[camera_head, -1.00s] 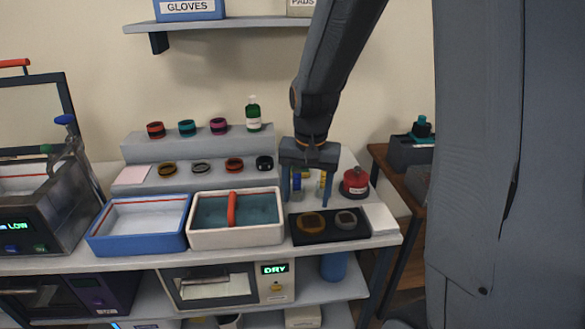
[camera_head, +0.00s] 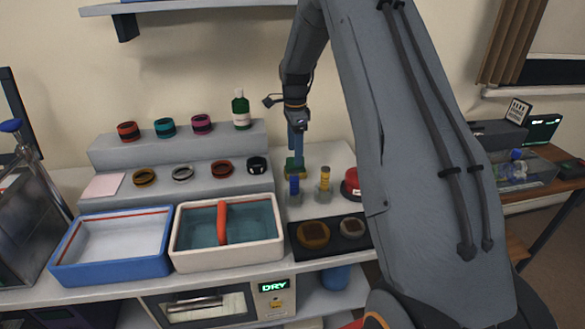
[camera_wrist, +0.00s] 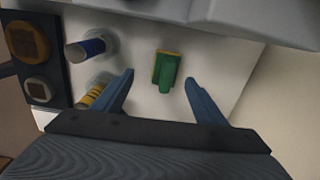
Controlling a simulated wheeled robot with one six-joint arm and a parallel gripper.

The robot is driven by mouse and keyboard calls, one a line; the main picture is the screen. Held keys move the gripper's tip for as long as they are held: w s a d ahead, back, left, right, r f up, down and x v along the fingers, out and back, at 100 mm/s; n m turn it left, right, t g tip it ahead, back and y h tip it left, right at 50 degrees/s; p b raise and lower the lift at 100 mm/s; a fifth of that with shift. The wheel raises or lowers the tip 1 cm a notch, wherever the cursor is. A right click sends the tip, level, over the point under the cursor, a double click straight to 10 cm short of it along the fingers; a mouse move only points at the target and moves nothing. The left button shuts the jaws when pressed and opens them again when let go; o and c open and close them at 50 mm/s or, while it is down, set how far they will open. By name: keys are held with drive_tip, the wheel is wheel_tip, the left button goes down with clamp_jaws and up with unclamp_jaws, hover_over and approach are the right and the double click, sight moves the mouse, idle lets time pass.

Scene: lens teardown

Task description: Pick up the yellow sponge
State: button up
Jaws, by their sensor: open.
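The sponge shows in the wrist view as a small green block with a yellow edge (camera_wrist: 158,68), lying on the white worktop. In the head view the sponge (camera_head: 290,171) is at the back of the worktop, partly hidden by my gripper. My gripper (camera_wrist: 159,78) is open and empty in the wrist view, with its blue fingers on either side of the sponge, which lies between and beyond the tips. In the head view my gripper (camera_head: 294,157) is seen edge-on and points down over the sponge. I cannot tell whether it touches.
A blue-capped bottle (camera_wrist: 85,49) and a yellow-banded one (camera_wrist: 95,95) stand left of the fingers in the wrist view. A black tray (camera_head: 331,246) with two round parts is in front. A red-topped jar (camera_head: 351,184) stands right. The stepped rack (camera_head: 181,189) is left.

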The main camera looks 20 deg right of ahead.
sight(295, 168)
drive_tip(key=shift+w+f, duration=0.45)
drive_tip(key=shift+w, duration=0.1)
drive_tip(key=shift+w+f, duration=0.2)
drive_tip(key=shift+f, duration=0.05)
drive_tip(key=shift+s+d+f+p, duration=0.15)
drive_tip(key=shift+f+p, duration=0.1)
drive_tip(key=shift+f, duration=0.35)
drive_tip(key=shift+w+d+f+p, duration=0.1)
drive_tip(key=shift+f+p, duration=0.15)
drive_tip(key=shift+f, duration=0.3)
drive_tip(key=shift+s+d+f+p, duration=0.1)
drive_tip(key=shift+f+p, duration=0.95)
drive_tip(key=shift+f, duration=1.35)
drive_tip(key=c, duration=1.1)
drive_tip(key=shift+c, duration=0.2)
wheel_tip(295, 168, up, 10)
drive_tip(key=b, duration=0.3)
